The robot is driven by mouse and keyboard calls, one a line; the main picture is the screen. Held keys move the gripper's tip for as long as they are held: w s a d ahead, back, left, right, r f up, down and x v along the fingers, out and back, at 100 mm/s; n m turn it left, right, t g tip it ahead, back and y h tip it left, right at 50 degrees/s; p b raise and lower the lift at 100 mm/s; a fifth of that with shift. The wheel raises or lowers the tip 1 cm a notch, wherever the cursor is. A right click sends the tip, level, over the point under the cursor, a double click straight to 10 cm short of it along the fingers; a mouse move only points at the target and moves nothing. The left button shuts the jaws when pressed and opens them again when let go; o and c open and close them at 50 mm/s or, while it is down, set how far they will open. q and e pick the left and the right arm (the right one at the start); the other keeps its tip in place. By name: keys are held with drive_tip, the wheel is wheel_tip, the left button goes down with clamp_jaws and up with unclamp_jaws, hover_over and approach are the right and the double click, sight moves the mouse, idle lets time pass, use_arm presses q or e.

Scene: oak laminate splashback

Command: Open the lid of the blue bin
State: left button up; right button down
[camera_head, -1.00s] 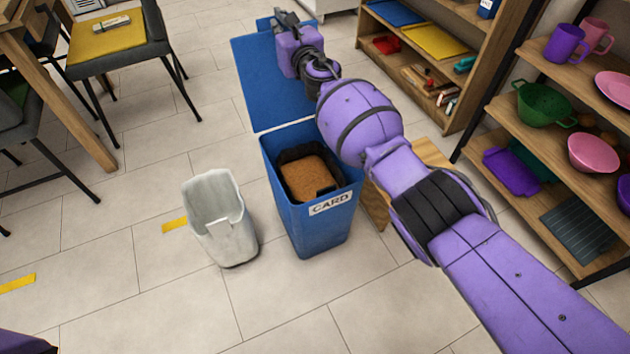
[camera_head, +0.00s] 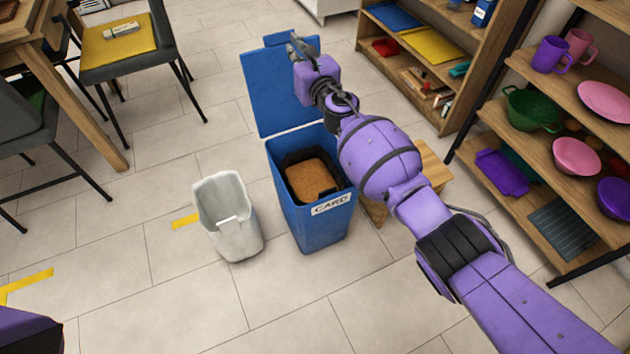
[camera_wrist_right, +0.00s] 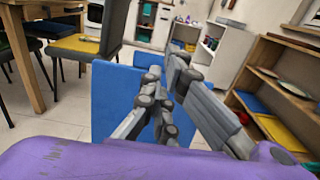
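The blue bin (camera_head: 318,232) with a "CARD" label stands on the floor, a brown mass of contents (camera_head: 311,180) visible inside its dark inner rim. Its blue lid (camera_head: 268,95) is swung open, up and back from the far side of the bin. My right gripper (camera_head: 297,47) is at the upper right part of the lid, its arm passing over the bin's right side. In the right wrist view, its grey fingers (camera_wrist_right: 163,80) are close together in front of the blue lid (camera_wrist_right: 112,100). Whether they touch it, or are fully shut, is unclear. My left gripper is out of view.
A whitish open bin (camera_head: 228,225) stands left of the blue bin. A small wooden stool (camera_head: 432,165) is close on the right, partly behind my arm. Shelves (camera_head: 560,195) with dishes stand farther right. Chairs (camera_head: 125,52) and a table are at the left. The front floor is clear.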

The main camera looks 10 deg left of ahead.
drive_tip(key=r+p+v, duration=0.1)
drive_tip(key=p+v, duration=0.4)
drive_tip(key=v, duration=0.2)
drive_tip(key=shift+s+d+r, duration=0.25)
drive_tip(key=shift+s+r, duration=0.05)
idle(0.3)
